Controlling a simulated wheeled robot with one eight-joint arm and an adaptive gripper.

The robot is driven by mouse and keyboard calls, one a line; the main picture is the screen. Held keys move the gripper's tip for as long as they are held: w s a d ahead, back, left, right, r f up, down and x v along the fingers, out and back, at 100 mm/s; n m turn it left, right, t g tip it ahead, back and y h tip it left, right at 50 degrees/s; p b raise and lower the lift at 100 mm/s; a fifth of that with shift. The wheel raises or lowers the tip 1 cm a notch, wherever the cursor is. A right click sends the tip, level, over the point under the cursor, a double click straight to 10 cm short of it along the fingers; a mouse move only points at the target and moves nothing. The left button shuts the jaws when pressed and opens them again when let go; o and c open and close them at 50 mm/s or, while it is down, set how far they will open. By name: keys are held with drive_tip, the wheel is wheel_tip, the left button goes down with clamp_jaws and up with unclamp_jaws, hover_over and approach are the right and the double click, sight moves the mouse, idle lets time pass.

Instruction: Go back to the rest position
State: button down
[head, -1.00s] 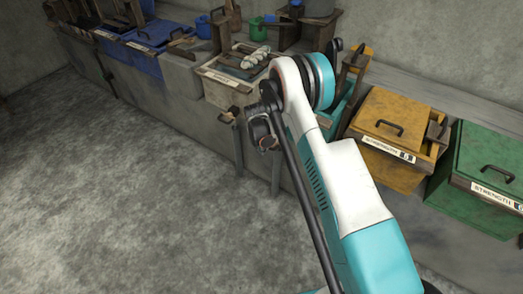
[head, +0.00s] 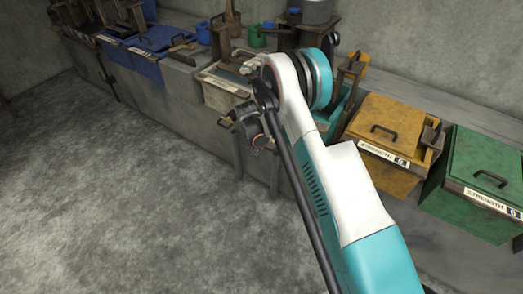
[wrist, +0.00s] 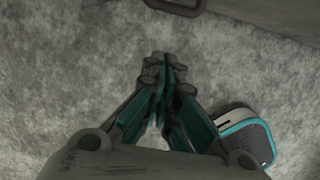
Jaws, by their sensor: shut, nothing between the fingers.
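My gripper (wrist: 166,66) is shut and empty in the wrist view, with its fingertips together over bare grey floor. In the head view my arm reaches up and away from the lower right, and its wrist hangs in front of the bench. The fingers cannot be made out in the head view. Nothing is held.
A long grey bench (head: 185,95) runs along the wall. It carries a yellow lidded box (head: 385,115), a green lidded box (head: 482,165), a pale box (head: 222,98) and blue boxes (head: 165,38). The floor (head: 110,200) at left is clear.

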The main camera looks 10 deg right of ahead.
drive_tip(key=s+d+r+m+t+p, duration=0.1)
drive_tip(key=s+r+m, duration=0.3)
drive_tip(key=r, duration=0.8)
drive_tip(key=s+d+r+m+t+y, duration=0.1)
drive_tip(key=s+r+m, duration=0.35)
drive_tip(key=r, duration=0.75)
drive_tip(key=s+d+r+m+p, duration=0.1)
drive_tip(key=s+d+r+m, duration=0.3)
drive_tip(key=r, duration=0.8)
drive_tip(key=s+r+m+t, duration=0.2)
drive_tip(key=s+r+m, duration=0.45)
drive_tip(key=s, duration=0.65)
drive_tip(key=s+m+t, duration=0.1)
drive_tip(key=s+m, duration=0.7)
drive_tip(key=s, duration=0.6)
drive_tip(key=shift+s+d+y, duration=0.15)
drive_tip(key=shift+d+y, duration=0.2)
drive_tip(key=shift+y, duration=0.05)
